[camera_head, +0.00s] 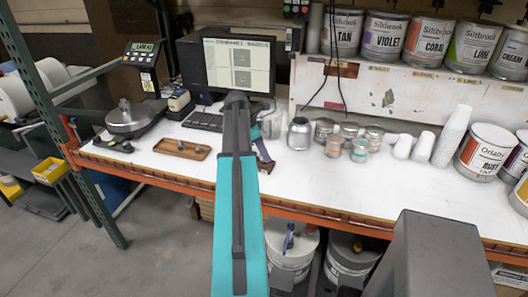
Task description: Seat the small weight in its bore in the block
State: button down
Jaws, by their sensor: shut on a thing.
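A brown wooden block (166,146) lies on the white bench left of my arm. Small dark knobs, apparently weights, stand in or on it; its bores are too small to make out. Small dark pieces (126,147) lie near the bench's front edge, left of the block. I cannot tell which piece is the small weight. My teal and dark grey arm rises through the middle of the view, right of the block. My gripper is not visible, and my arm hides part of the bench behind it.
A round scale (134,121) with a display (143,50) stands left of the block. A keyboard (204,121) and monitor (240,67) are behind. Cans, including a silver one (299,134), and white cups (452,135) stand right. An orange beam (147,177) edges the bench.

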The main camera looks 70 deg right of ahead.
jog(key=shift+f, duration=0.15)
jog(key=c, duration=1.2)
grip_release()
jog(key=shift+b+v, duration=1.75)
jog(key=shift+v, duration=5.1)
jog(key=shift+a, duration=0.1)
